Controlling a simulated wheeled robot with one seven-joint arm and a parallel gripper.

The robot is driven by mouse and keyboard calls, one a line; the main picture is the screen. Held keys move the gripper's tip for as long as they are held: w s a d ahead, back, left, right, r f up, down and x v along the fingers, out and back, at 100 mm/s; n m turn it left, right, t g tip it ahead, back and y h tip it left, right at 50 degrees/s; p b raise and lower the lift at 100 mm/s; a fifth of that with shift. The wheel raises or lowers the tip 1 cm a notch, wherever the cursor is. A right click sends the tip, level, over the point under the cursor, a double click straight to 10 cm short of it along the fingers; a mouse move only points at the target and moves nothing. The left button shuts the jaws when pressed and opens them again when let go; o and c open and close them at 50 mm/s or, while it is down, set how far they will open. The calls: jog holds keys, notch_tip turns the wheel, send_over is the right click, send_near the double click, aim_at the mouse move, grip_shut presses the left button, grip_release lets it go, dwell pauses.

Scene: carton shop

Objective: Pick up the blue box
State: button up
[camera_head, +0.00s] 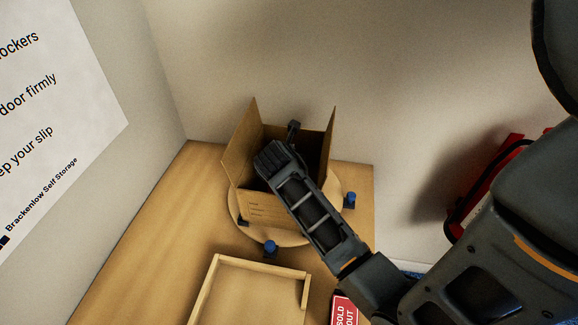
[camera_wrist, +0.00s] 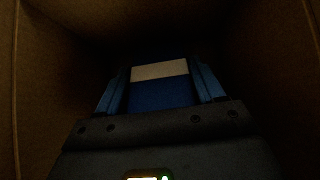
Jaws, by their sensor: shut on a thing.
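The blue box (camera_wrist: 160,98), with a pale band across it, shows in the dim wrist view between the two blue-edged fingers of my gripper (camera_wrist: 160,84). The gripper is shut on it. Both are inside an open cardboard carton (camera_head: 262,207), whose brown walls also show on both sides in the wrist view (camera_wrist: 38,80). In the head view my arm reaches down into the carton from the lower right. There the fingers and the blue box are hidden by my wrist and the carton walls. I cannot tell whether the box touches the carton floor.
The carton stands, flaps up, on a round wooden board (camera_head: 300,238) with blue-topped clamps (camera_head: 270,248) around it. A shallow wooden tray (camera_head: 250,292) and a red "SOLD OUT" sign (camera_head: 345,311) are in front. Walls close off the left and back. A red item (camera_head: 488,180) is at right.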

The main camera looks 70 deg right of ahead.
jog(key=shift+r, duration=0.1)
notch_tip(320, 180, up, 28)
dwell(0.5)
